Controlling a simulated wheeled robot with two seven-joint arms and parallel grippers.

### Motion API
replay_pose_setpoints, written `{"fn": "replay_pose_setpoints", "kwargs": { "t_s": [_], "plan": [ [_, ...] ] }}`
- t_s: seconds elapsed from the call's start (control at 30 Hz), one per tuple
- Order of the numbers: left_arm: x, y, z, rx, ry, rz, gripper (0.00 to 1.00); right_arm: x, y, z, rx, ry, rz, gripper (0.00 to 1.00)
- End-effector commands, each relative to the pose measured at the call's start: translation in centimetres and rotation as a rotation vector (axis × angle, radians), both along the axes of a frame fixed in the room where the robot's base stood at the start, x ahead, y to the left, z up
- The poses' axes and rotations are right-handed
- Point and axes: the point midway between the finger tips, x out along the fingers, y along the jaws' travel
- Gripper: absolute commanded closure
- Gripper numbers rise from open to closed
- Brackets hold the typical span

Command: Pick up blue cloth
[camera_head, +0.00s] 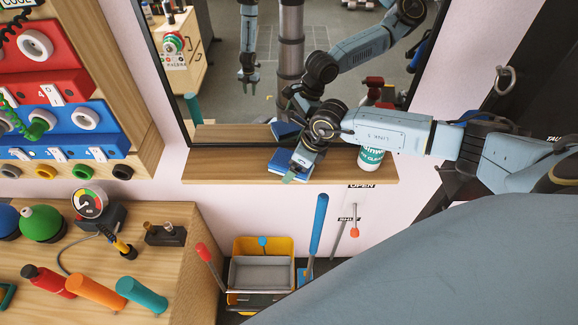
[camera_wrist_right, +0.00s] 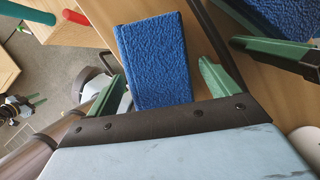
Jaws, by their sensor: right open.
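The blue cloth (camera_head: 279,165) is a thick, textured block on the wooden shelf (camera_head: 350,171) below the mirror. My right gripper (camera_head: 293,172) is at the cloth, partly covering it in the head view. In the right wrist view, the cloth (camera_wrist_right: 152,58) lies between the two green fingers of my right gripper (camera_wrist_right: 161,72). The fingers are spread, with a visible gap on the right side of the cloth. Its lower end is hidden behind the gripper body. My left gripper shows only as a reflection in the mirror.
A white spray bottle (camera_head: 371,157) stands on the shelf right of the cloth, behind my right arm. The mirror (camera_head: 230,110) rises directly behind the shelf. A yellow mop bucket (camera_head: 263,246) is below. A workbench with colored tools (camera_head: 97,292) is at left.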

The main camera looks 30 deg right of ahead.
Motion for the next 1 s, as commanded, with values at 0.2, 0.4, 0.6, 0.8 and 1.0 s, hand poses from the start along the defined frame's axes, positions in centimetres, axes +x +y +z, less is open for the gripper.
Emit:
{"fn": "replay_pose_setpoints", "kwargs": {
  "t_s": [0.2, 0.4, 0.6, 0.8, 1.0],
  "plan": [
    [0.0, 0.0, 0.1, 0.0, 0.0, 0.0, 0.64, 0.0, 0.0, 0.2, -0.001, -0.001, 0.0, 0.21],
    [0.0, 0.0, 0.1, 0.0, 0.0, 0.001, 0.64, 0.0, 0.0, 0.2, -0.001, -0.001, 0.0, 0.47],
    [0.0, 0.0, 0.1, 0.0, 0.0, 0.0, 0.64, 0.0, 0.0, 0.2, 0.0, -0.001, 0.0, 0.65],
    [0.0, 0.0, 0.3, 0.0, 0.0, 0.0, 0.64, 0.0, 0.1, 0.5, 0.0, -0.001, 0.001, 0.65],
    [0.0, 0.0, 1.9, -0.001, 0.0, 0.0, 0.64, 0.1, 0.4, 2.6, 0.0, -0.001, 0.005, 0.65]
  ]
}}
